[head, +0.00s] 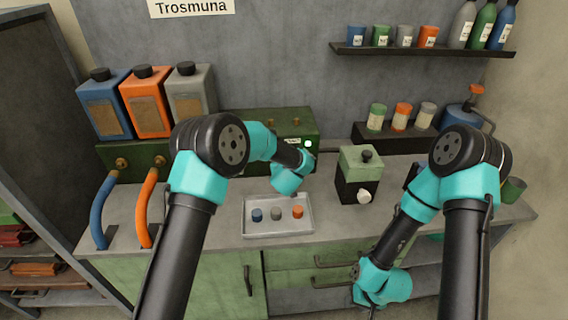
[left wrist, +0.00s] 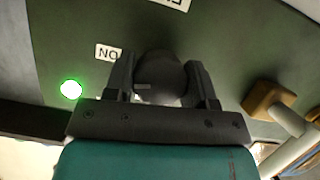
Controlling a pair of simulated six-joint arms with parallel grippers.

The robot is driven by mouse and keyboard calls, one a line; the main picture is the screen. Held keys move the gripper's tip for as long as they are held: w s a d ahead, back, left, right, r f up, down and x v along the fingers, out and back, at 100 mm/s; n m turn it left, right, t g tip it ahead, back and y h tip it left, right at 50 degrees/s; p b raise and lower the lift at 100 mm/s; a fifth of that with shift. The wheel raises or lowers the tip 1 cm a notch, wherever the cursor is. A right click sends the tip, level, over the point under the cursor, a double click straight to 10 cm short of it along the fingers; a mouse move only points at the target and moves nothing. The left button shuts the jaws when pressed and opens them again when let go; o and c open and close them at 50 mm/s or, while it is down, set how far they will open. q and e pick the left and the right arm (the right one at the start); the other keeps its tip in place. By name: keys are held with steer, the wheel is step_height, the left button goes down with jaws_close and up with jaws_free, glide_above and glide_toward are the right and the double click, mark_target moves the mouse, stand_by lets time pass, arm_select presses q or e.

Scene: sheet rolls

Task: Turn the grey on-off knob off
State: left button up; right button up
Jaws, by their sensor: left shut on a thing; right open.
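The grey on-off knob (left wrist: 160,72) is dark and rounded in the left wrist view, on a green panel (left wrist: 230,50). My left gripper (left wrist: 163,84) has a finger on each side of it and is shut on it. An ON label (left wrist: 108,52) is beside the knob, and a green light (left wrist: 71,89) glows near it. In the head view the light (head: 308,144) shows on the green box (head: 260,122) at the back, while my left arm hides the knob. My right gripper (head: 372,306) is open, low at the front, mostly hidden by its wrist.
A tray (head: 250,231) with small blue, grey and orange pieces lies in front of the box. A green and black dispenser (head: 358,165) stands right of it. Blue (head: 103,210) and orange (head: 147,208) hoses are at the left. A shelf (head: 425,50) of cups and bottles hangs above.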

arm_select(q)
steer(key=n+h, duration=0.2)
steer(key=shift+n, duration=0.4)
steer(key=n+t+h, duration=0.1)
steer(key=n+h, duration=0.1)
steer(key=shift+n, duration=0.4)
steer(key=n+h, duration=0.1)
steer(key=n, duration=0.1)
steer(key=shift+n+t, duration=0.3)
steer(key=shift+t, duration=0.1)
steer(key=shift+n+t+h, duration=0.4)
steer(key=shift+n+t, duration=0.2)
steer(key=shift+n, duration=1)
steer(key=o, duration=0.9)
